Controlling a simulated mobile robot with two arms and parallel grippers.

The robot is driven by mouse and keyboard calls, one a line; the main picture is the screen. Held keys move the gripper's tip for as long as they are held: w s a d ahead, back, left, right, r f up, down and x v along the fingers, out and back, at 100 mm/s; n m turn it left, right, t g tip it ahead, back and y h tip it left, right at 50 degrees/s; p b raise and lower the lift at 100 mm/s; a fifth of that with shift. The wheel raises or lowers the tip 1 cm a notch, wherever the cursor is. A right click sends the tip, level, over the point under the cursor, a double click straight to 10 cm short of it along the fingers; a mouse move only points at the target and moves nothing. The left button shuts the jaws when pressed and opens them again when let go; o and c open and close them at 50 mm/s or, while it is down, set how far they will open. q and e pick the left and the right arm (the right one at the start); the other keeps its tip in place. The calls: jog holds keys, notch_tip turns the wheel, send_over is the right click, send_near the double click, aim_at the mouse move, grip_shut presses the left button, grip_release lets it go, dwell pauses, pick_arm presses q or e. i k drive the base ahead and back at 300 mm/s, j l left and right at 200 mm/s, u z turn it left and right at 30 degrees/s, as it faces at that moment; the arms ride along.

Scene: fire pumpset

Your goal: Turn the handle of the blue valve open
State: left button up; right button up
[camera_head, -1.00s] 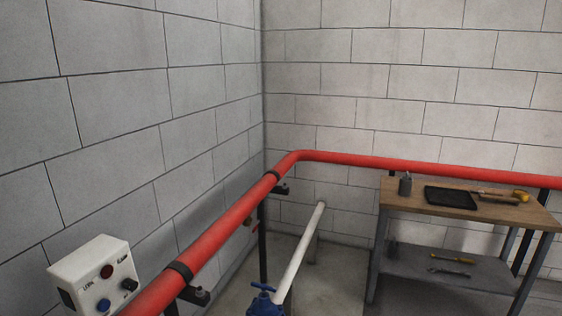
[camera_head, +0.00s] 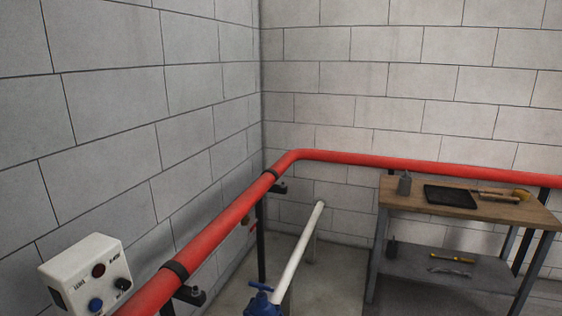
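The blue valve (camera_head: 261,303) shows at the bottom edge of the head view, left of centre. Its blue handle (camera_head: 261,287) sits on top, and the lower part of the valve is cut off by the frame. A white pipe (camera_head: 300,248) runs from behind the valve up toward the back wall. Neither of my grippers is in view.
A red pipe (camera_head: 225,222) runs along the left wall and the back wall on black brackets. A white control box (camera_head: 88,274) with knobs is at the lower left. A workbench (camera_head: 500,211) with tools stands at the right. Some floor shows between pipe and bench.

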aim_at(261, 287)
jog(key=u, duration=0.75)
jog(key=i+l+u, duration=0.15)
jog(key=l+u, duration=0.7)
jog(key=l, duration=0.15)
jog(key=l+u, duration=0.45)
jog(key=l, duration=0.15)
jog(key=i, duration=0.05)
